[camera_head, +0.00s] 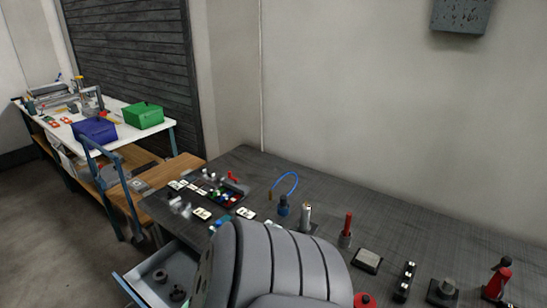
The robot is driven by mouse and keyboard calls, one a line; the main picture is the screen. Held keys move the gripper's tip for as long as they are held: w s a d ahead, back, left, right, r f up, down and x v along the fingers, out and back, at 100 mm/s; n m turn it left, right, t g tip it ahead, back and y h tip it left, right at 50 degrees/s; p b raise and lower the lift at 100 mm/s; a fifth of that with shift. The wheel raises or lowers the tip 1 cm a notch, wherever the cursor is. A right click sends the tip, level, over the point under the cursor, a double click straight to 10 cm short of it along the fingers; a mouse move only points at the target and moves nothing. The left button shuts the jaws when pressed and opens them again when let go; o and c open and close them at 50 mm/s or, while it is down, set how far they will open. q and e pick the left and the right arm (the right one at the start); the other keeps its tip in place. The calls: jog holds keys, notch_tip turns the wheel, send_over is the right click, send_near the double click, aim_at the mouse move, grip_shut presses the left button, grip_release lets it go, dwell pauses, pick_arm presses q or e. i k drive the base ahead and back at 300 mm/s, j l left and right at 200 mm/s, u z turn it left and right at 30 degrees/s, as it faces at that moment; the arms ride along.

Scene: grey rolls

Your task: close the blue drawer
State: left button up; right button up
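The drawer (126,286), light blue along its edge, stands open at the lower left, below the dark grey workbench top (330,195). A few dark round parts (178,294) lie inside it. Its right part is hidden behind a large grey ribbed shape, and its near end is cut off by the bottom of the picture. Neither of my grippers shows in the head view.
The large grey ribbed shape (285,262) fills the bottom centre. Small parts, a tray (240,188) and upright tools stand on the workbench. A white table with a blue bin (95,131) and green bin (143,116) is at left. Bare floor (55,235) lies left of the drawer.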

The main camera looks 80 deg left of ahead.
aim_at(180, 261)
jog(key=u, duration=3.85)
